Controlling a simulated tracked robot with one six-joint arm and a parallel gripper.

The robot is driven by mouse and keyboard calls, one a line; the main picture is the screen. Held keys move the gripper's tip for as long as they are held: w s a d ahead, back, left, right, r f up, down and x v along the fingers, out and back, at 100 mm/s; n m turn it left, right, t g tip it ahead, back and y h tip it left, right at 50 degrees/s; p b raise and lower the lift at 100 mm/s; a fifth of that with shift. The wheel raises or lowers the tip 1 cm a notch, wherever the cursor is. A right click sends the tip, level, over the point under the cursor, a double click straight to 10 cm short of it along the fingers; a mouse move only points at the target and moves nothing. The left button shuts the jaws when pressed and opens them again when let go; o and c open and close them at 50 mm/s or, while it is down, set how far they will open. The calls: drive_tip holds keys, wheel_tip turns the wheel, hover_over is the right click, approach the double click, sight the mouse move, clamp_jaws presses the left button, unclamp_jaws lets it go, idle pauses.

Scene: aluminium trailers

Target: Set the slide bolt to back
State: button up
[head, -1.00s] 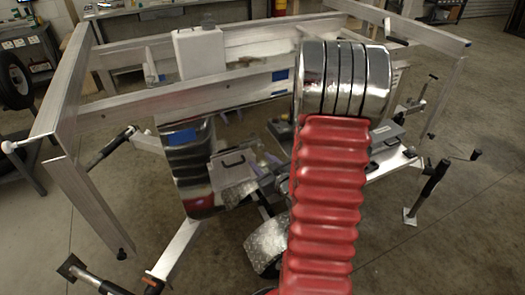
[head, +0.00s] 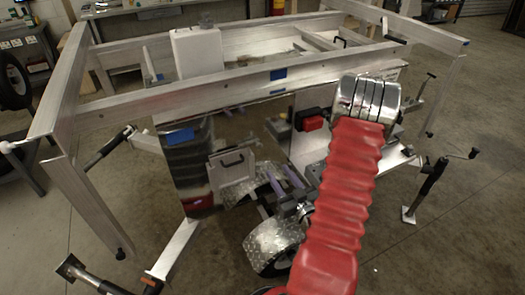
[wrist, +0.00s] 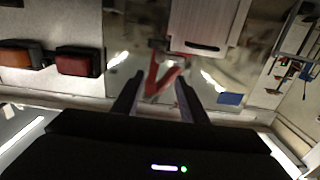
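I cannot pick out the slide bolt for sure in either view. My gripper (wrist: 153,82) shows in the wrist view with its two dark fingers well apart and nothing held between them. Beyond the fingers is a shiny metal panel (wrist: 122,58) with a red V-shaped patch that looks like a reflection.
A pale box with a dark handle slot (wrist: 203,28) is ahead; a handled box (head: 232,165) also shows in the head view. Red (wrist: 78,62) and amber (wrist: 20,55) lamps are at the left. Aluminium rails (head: 250,85) frame the trailer. A jack (head: 432,180) stands right.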

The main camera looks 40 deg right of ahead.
sight(260, 147)
drive_tip(key=x, duration=1.3)
drive_tip(key=shift+w+d, duration=0.15)
drive_tip(key=shift+w, duration=0.2)
drive_tip(key=shift+c, duration=0.3)
clamp_jaws()
